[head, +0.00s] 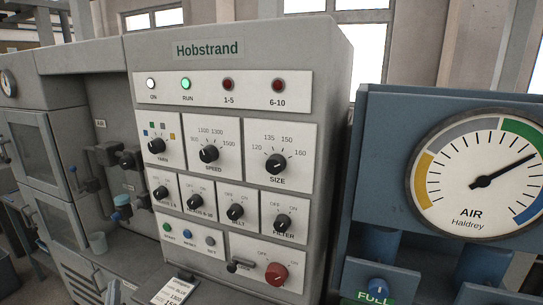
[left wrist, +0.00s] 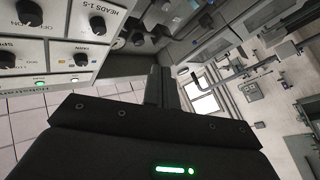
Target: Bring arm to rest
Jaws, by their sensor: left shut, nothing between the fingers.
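My left gripper (left wrist: 164,76) shows in the left wrist view with its dark fingers together and nothing between them. It is apart from the grey Hobstrand control panel (left wrist: 75,25), which appears upside down at the upper left of that view. In the head view the control panel (head: 318,110) fills the middle. Its ON lamp (head: 151,83) is white and its RUN lamp (head: 186,84) is lit green. The two red lamps to their right look dark. My right gripper is not in either view.
A blue-grey unit with a round AIR gauge (head: 480,180) stands at the right; its needle points to the upper right. A card (head: 174,291) lies below the panel. A red knob (head: 276,274) sits low on the panel. Machine parts with a blue-topped fitting (head: 122,201) are at left.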

